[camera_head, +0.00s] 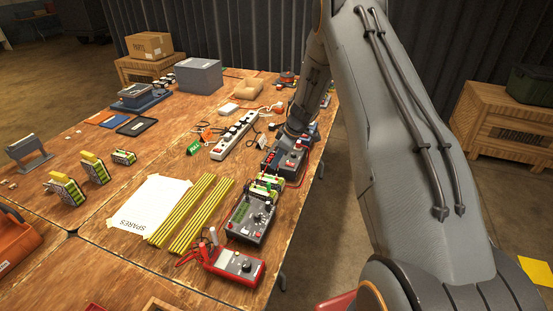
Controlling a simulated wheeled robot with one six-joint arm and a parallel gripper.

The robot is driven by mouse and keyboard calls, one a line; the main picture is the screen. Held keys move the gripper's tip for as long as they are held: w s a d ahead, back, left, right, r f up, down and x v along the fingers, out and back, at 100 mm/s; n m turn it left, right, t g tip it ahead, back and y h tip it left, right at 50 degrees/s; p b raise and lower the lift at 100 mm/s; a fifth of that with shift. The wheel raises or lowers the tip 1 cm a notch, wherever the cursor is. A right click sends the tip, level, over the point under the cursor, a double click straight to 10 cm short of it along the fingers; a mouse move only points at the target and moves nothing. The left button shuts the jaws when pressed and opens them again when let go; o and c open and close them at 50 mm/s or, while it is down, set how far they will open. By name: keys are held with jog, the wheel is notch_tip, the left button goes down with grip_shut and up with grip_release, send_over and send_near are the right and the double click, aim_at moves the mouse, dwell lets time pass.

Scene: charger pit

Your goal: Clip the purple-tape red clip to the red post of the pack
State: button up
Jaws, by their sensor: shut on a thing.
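My arm reaches down from the upper right to the far right edge of the workbench. My gripper (294,136) is small and dark at its end, low over a grey unit with a red display (269,157). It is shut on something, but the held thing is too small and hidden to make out. A red lead (309,160) curves beside that unit. A green-and-yellow assembly (267,185), perhaps the pack, sits just nearer. I cannot make out purple tape or a red post.
Nearer along the edge are a grey device with a green panel (249,221) and a red meter (236,263). Yellow strips (193,212), a SPARES sheet (150,207) and a white power strip (236,134) lie to the left. The grey box (200,76) stands at the back.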

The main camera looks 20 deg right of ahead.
jog(key=shift+f+b, duration=0.7)
jog(key=shift+f, duration=1.05)
jog(key=shift+f, duration=0.15)
dwell(1.1)
jog(key=o, duration=0.9)
jog(key=shift+o, duration=0.9)
jog(key=shift+r+p, duration=2.1)
jog(key=shift+r, duration=1.65)
